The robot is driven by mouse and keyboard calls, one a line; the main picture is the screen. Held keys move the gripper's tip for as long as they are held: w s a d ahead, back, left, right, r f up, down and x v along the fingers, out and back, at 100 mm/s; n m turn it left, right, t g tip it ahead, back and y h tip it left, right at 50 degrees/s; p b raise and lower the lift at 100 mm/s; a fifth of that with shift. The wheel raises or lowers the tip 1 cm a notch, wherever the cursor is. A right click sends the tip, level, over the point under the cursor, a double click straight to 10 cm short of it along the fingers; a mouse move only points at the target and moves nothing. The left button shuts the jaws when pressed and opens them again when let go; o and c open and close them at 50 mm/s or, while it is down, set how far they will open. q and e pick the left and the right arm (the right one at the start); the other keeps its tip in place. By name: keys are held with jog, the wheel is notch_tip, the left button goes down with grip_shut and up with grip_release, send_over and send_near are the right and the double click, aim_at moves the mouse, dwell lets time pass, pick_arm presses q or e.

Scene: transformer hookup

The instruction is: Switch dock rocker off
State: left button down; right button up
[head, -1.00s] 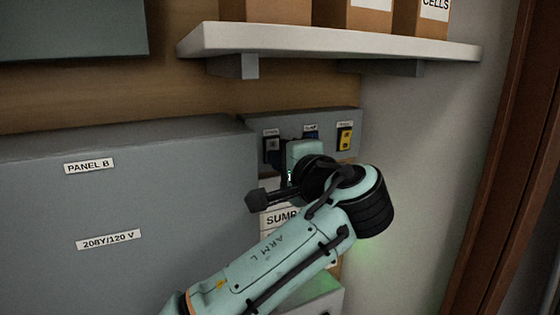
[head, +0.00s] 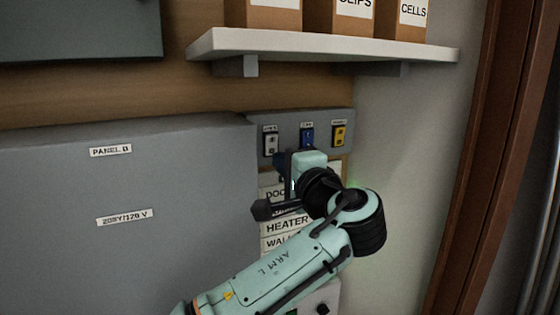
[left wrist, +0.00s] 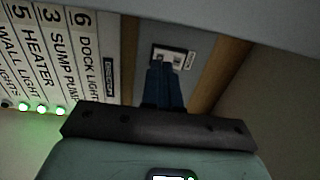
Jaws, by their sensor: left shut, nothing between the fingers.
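A small grey switch box (head: 318,128) carries three rockers in a row. The left rocker (head: 270,143) is pale in a dark frame, the middle rocker (head: 307,138) is blue and the right rocker (head: 339,135) is yellow. The small labels above them are too blurred to read surely. My left gripper (head: 281,162) is just below the left and middle rockers. In the left wrist view its blue fingers (left wrist: 165,82) are shut and empty, with tips close below a pale rocker (left wrist: 169,57). I cannot tell whether they touch it, or which way it is tipped. My right gripper is out of view.
A label board (left wrist: 70,50) lists dock light, sump pump, heater and wall light. Green lamps (left wrist: 42,110) glow at its row ends. A white shelf (head: 330,45) with boxes overhangs the switches. Grey Panel B (head: 120,185) stands left, a bare wall right.

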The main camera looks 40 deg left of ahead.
pick_arm(q)
jog(key=f+b+v, duration=0.1)
jog(key=v, duration=0.9)
jog(key=shift+d, duration=0.2)
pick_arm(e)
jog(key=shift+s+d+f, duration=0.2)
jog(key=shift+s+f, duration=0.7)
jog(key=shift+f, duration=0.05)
pick_arm(q)
jog(key=shift+f, duration=0.1)
